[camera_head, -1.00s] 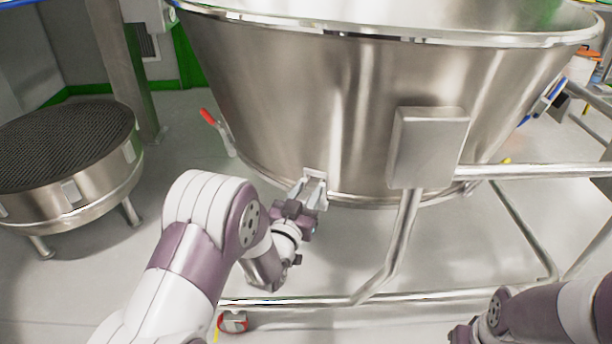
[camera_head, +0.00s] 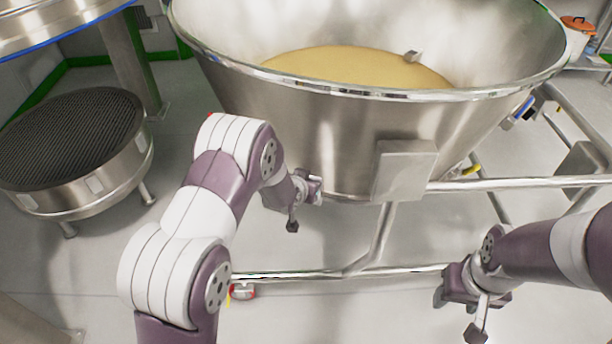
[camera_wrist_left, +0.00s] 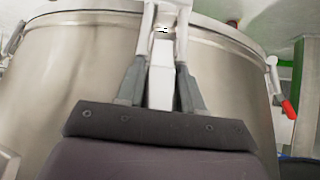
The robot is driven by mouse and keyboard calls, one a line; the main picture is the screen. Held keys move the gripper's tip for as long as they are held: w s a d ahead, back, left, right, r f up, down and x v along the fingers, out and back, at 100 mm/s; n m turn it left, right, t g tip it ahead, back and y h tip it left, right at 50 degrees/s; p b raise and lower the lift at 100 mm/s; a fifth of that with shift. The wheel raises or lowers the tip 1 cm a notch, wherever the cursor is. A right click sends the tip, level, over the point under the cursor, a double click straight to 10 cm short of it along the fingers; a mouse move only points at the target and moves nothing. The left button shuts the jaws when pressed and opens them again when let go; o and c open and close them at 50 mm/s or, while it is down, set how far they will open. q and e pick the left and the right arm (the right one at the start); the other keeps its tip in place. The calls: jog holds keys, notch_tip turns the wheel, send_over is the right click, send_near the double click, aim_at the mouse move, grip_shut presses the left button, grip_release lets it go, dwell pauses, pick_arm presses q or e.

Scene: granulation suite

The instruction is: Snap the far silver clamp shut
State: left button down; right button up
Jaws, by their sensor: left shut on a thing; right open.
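A silver clamp (camera_wrist_left: 161,80) sits on the steel bowl's wall near its rim band in the left wrist view. My left gripper (camera_wrist_left: 160,92) has a dark finger on each side of it and is shut on its lever. In the head view my left gripper (camera_head: 309,188) is against the lower wall of the bowl (camera_head: 290,125), and it hides most of the clamp. I cannot tell whether the clamp is latched. My right gripper (camera_head: 475,312) is open and empty, low at the right, apart from the bowl.
A steel box (camera_head: 405,170) and frame rails (camera_head: 510,184) stand right of my left gripper. A round mesh-topped steel unit (camera_head: 75,150) stands at the left.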

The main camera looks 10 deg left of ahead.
pick_arm(q)
jog(key=shift+w+g+p, duration=0.1)
jog(key=shift+g+p, duration=0.25)
jog(key=shift+g, duration=0.05)
jog(key=c, duration=0.8)
grip_release()
jog(key=d+p+v, duration=0.1)
jog(key=p+v, duration=0.2)
jog(key=v, duration=0.9)
jog(key=shift+s+a+r, duration=0.2)
jog(key=shift+a+r, duration=0.1)
jog(key=shift+a, duration=0.2)
